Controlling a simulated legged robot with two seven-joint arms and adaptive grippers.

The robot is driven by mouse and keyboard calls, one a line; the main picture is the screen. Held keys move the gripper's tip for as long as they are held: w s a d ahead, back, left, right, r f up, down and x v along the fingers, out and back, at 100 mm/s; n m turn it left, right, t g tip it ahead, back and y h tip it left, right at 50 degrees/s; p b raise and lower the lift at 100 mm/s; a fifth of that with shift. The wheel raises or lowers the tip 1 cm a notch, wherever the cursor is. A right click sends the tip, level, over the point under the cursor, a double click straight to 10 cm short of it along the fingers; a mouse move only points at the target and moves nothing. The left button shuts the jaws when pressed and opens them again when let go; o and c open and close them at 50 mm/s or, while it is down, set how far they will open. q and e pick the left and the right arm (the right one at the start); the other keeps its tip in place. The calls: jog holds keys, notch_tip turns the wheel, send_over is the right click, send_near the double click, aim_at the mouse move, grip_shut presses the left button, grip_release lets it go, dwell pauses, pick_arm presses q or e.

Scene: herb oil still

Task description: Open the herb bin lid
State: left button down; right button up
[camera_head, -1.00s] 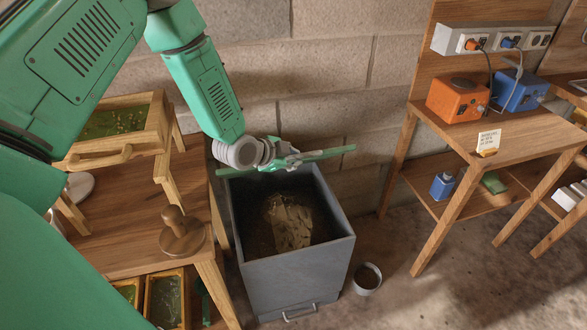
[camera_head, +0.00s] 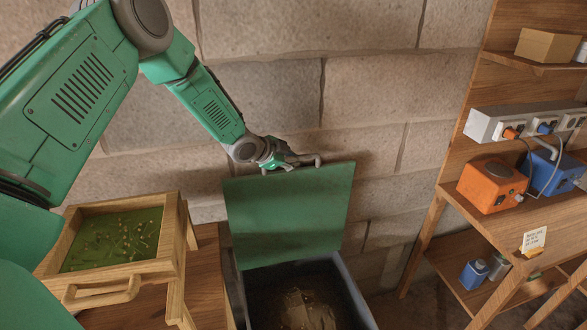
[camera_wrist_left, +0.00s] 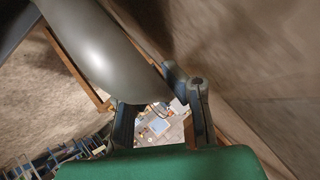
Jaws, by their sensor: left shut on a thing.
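The herb bin lid (camera_head: 288,215) is a flat green panel. It stands raised, nearly upright, at the back of the grey herb bin (camera_head: 357,296), in front of the block wall. The bin's mouth is uncovered, with dark contents and a pale patch inside. My left gripper (camera_head: 291,163) is shut at the lid's top edge, where short grey handle-like parts show; the exact grip is partly hidden. In the left wrist view, the lid (camera_wrist_left: 165,165) fills the bottom, close to my left gripper's fingers (camera_wrist_left: 168,120). My right gripper is not in view.
A wooden tray of green herbs (camera_head: 112,240) stands on the left bench, close to the bin. At right, a wooden shelf unit (camera_head: 465,210) carries an orange box (camera_head: 492,186), a blue box (camera_head: 553,171) and a socket strip (camera_head: 490,124). The wall is close behind the lid.

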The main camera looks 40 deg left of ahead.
pick_arm(q)
jog(key=shift+w+a+r, duration=0.1)
jog(key=shift+w+a, duration=0.1)
jog(key=shift+a, duration=0.15)
jog(key=shift+w+d+r, duration=0.2)
jog(key=shift+d+r, duration=0.15)
jog(key=shift+r, duration=0.15)
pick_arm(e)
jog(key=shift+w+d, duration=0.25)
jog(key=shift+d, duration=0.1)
pick_arm(q)
jog(key=shift+a, duration=0.1)
jog(key=c, duration=1.6)
grip_release()
jog(key=shift+a+f, duration=0.1)
jog(key=shift+a, duration=0.05)
jog(key=shift+o, duration=0.3)
jog(key=shift+s, duration=0.3)
jog(key=shift+w+d+f, duration=0.1)
jog(key=shift+d+f, duration=0.1)
jog(key=shift+d, duration=0.05)
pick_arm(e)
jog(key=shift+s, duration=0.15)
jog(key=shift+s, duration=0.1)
